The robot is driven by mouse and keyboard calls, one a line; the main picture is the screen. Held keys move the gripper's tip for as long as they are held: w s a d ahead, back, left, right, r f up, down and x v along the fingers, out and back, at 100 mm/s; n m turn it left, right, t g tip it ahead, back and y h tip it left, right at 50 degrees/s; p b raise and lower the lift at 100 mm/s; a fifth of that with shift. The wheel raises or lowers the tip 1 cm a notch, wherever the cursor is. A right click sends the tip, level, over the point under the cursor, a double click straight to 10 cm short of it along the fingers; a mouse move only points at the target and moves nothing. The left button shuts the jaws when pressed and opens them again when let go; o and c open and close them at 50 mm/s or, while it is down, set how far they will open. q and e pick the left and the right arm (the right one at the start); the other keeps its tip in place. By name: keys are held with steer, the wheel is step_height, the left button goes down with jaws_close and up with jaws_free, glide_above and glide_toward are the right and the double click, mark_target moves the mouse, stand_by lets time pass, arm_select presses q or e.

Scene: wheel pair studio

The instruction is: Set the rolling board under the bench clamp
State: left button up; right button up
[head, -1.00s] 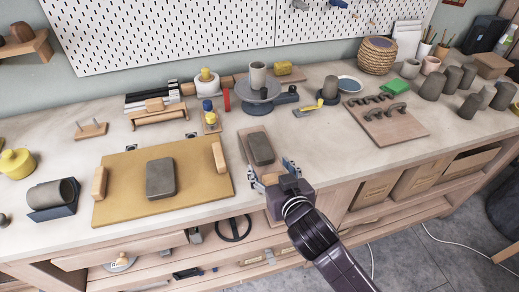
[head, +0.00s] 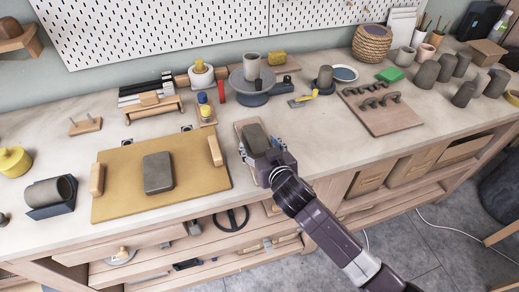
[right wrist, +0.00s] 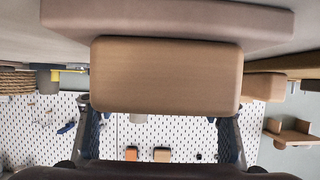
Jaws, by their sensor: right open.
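In the right wrist view my open fingers (right wrist: 160,117) lie either side of a wooden block (right wrist: 167,75), with gaps at the sides. A larger ochre board (head: 125,170) with a wooden block at each end and a grey slab (head: 158,173) on it lies to the left. I cannot tell for sure which board is the rolling board. I cannot pick out the bench clamp. My left gripper is not in view.
A turntable (head: 256,97) with a cup stands at the back. A board of dark handles (head: 390,120) and several grey cups lie to the right. A dark cradle with a grey cylinder (head: 48,192) is at far left. Bare bench (head: 320,150) shows right of my gripper.

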mark_target(260, 145)
steer(key=shift+c, duration=0.2)
jaws_close()
steer(key=shift+w+r, duration=0.1)
stand_by(0.4)
steer(key=shift+r, duration=0.1)
step_height(260, 145, up, 20)
steer(key=shift+b, duration=0.45)
